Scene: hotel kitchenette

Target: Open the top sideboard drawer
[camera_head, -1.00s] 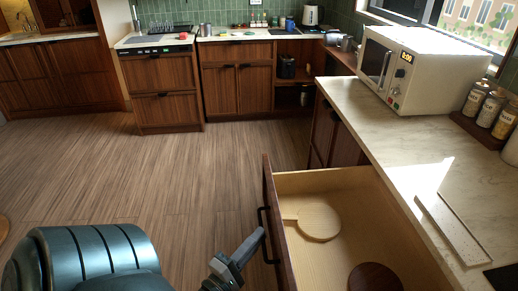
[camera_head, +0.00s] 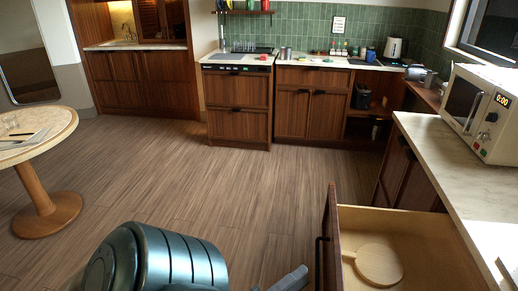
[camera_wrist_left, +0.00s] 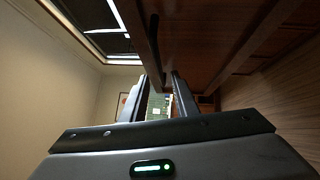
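The sideboard drawer (camera_head: 420,222) stands pulled well out at the lower right of the head view, its pale wooden inside showing. A round wooden board with a short handle (camera_head: 380,265) lies in it. The dark bar handle (camera_head: 319,262) is on the drawer's brown front (camera_head: 332,235). My left gripper (camera_head: 296,279) is at the bottom edge, just left of the handle and seemingly apart from it. In the left wrist view its two fingers (camera_wrist_left: 160,98) are spread, with nothing seen gripped between them. My right gripper is not in view.
The sideboard's pale countertop (camera_head: 450,170) carries a white microwave (camera_head: 487,115) at the right. A round table (camera_head: 30,135) stands at the far left. Cabinets with a counter (camera_head: 310,105) line the back. The wooden floor between is clear.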

